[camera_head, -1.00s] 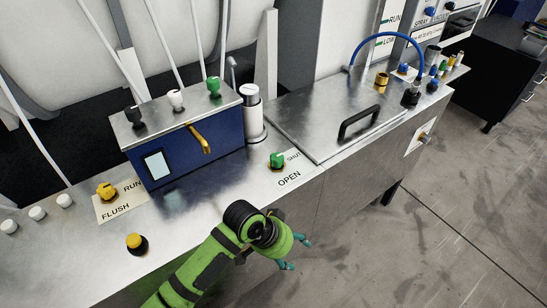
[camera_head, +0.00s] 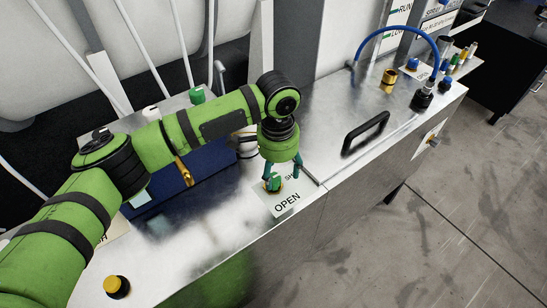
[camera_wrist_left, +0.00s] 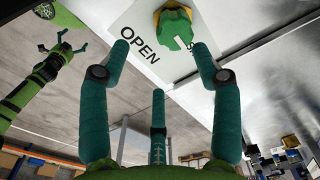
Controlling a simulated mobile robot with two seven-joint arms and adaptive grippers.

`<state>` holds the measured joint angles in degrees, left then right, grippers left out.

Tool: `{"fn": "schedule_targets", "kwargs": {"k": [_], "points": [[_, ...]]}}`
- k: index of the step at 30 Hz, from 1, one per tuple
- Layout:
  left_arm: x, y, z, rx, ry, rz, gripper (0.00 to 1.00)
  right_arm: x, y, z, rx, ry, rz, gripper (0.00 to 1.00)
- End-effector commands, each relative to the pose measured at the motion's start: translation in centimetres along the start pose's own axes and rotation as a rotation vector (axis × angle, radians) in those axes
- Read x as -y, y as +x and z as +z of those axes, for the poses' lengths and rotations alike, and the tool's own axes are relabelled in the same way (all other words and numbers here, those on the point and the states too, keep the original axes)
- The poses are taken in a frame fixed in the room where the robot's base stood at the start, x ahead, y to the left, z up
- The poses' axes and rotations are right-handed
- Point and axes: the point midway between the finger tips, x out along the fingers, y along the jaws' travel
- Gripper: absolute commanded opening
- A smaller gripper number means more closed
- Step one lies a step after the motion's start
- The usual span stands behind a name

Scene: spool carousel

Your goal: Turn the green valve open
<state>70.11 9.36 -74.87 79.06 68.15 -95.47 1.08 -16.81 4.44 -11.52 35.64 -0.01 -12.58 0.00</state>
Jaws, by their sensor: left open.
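The green valve (camera_head: 272,182) is a small knob on a white label plate on the metal bench. It also shows in the left wrist view (camera_wrist_left: 175,28), where its white mark lies on the side of the partly hidden second label. The word OPEN (camera_head: 287,203) stands in front of it. My left gripper (camera_head: 283,172) points down over the valve with its teal fingers spread. In the left wrist view the valve is beyond the fingertips (camera_wrist_left: 160,55), with nothing held. Contact cannot be told. Another green gripper (camera_wrist_left: 72,43), apparently my right, shows small over the floor.
A steel lid with a black handle (camera_head: 366,132) lies right of the valve. A blue box (camera_head: 205,165) stands to the left, partly behind my arm. A yellow button (camera_head: 117,286) is at the front left. A blue hose (camera_head: 400,30) arches at the back right.

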Motion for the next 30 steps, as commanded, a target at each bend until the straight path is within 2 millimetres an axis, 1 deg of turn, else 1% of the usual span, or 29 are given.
{"fn": "schedule_targets", "kwargs": {"k": [1, 3, 6, 8, 15, 17, 22, 27, 30], "points": [[0.9, -0.7, 0.2, 0.015, -0.01, -0.016, 0.64, -0.2, 0.0, -0.4, -0.006, -0.001, 0.003, 1.0], [1.4, -1.1, 0.3, 0.028, -0.018, -0.023, 0.64, -0.4, 0.1, -1.1, -0.015, -0.001, 0.005, 1.0], [1.7, -0.9, 0.5, 0.034, -0.023, -0.026, 0.64, -0.5, -0.1, -1.4, -0.02, -0.001, 0.007, 1.0], [1.7, -0.3, 0.5, 0.035, -0.024, -0.024, 0.64, -0.5, -0.3, -1.1, -0.015, -0.001, 0.006, 1.0], [1.8, 3.3, 0.6, 0.034, -0.022, -0.025, 0.64, 0.1, -1.5, 1.9, 0.032, 0.0, -0.001, 1.0], [1.8, 4.1, 0.6, 0.033, -0.022, -0.025, 0.64, 0.1, -1.6, 2.1, 0.035, 0.0, -0.001, 1.0], [1.8, 5.5, 0.6, 0.031, -0.021, -0.026, 0.64, -0.1, -1.7, 1.4, 0.024, 0.0, 0.001, 1.0], [1.8, 5.7, 0.6, 0.03, -0.021, -0.027, 0.64, -0.2, -1.7, 0.0, 0.002, 0.0, 0.003, 1.0], [1.8, 5.7, 0.6, 0.03, -0.021, -0.027, 0.64, -0.3, -1.6, -0.1, -0.002, 0.0, 0.003, 1.0]]}}
